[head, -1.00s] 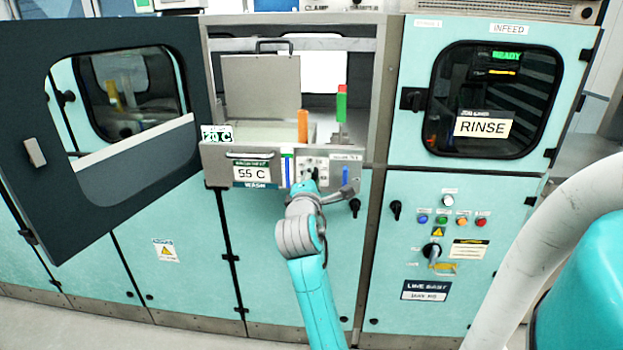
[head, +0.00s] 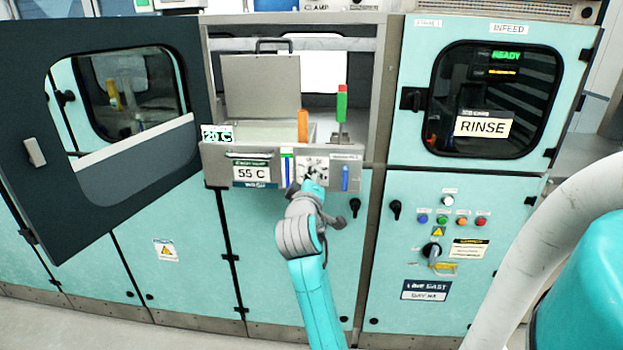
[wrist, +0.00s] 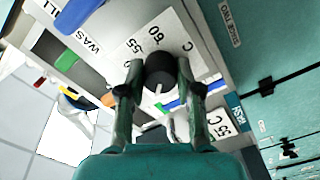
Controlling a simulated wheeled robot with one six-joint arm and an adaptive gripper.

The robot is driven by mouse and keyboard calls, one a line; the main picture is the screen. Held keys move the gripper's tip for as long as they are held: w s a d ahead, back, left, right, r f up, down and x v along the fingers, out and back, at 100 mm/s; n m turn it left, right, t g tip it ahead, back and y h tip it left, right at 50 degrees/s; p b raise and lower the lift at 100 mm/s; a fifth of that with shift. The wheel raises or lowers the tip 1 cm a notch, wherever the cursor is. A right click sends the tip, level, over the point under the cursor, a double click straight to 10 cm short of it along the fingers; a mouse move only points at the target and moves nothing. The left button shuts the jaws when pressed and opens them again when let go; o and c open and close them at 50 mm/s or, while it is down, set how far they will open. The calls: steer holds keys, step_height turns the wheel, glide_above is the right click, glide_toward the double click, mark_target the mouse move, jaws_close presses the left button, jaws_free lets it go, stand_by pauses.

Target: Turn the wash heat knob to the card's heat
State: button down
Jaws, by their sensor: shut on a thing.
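The wash heat knob (wrist: 158,72) is a black round knob with a white pointer line, on a white dial plate (wrist: 127,55) with printed numbers; 60 and a C are readable. In the wrist view the pointer line is toward the bottom of the picture, away from the 60. My gripper (wrist: 159,78) is shut on the knob, one finger on each side. In the head view my gripper (head: 313,183) is at the panel front, mostly hiding the knob. The card (head: 251,173) reads 55 C, above a WASH label; it also shows in the wrist view (wrist: 219,124).
A blue bar (head: 345,178) is right of the dial. The dark door (head: 110,130) stands open at left. The RINSE window (head: 484,124) and several buttons (head: 442,219) are at right.

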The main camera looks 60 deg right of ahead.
steer(key=m, duration=0.5)
steer(key=shift+f+m, duration=0.1)
steer(key=shift+m, duration=0.2)
steer(key=m, duration=1.2)
steer(key=shift+m, duration=0.3)
steer(key=m, duration=0.5)
steer(key=shift+m, duration=0.3)
steer(key=c, duration=0.8)
jaws_free()
steer(key=shift+o, duration=0.2)
steer(key=shift+a, duration=0.15)
